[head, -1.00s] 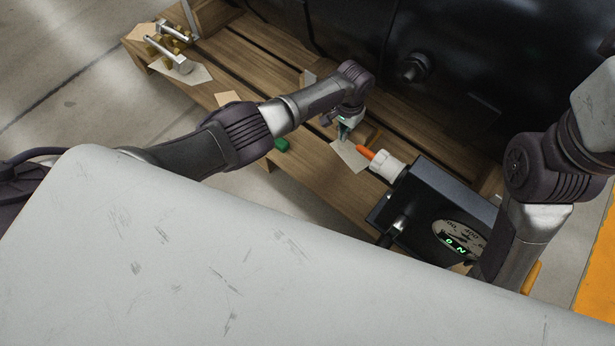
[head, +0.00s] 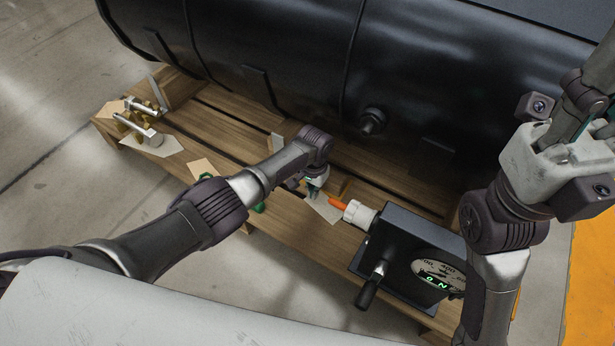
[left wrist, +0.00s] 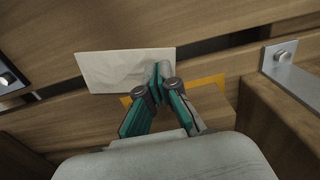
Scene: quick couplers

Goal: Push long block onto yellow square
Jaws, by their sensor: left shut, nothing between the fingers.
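My left gripper (head: 314,190) is shut and empty, held low over the wooden pallet. In the left wrist view its teal fingers (left wrist: 160,85) meet over the edge of a pale card and a yellow strip (left wrist: 212,82), which looks like part of the yellow square's border.
A pale card (head: 322,208) lies in front of the left gripper. An orange-tipped white coupler (head: 358,213) projects from a dark gauge box (head: 408,256) on the right. A black tank (head: 290,60) stands behind. Brass and metal fittings (head: 140,125) sit at the pallet's left end.

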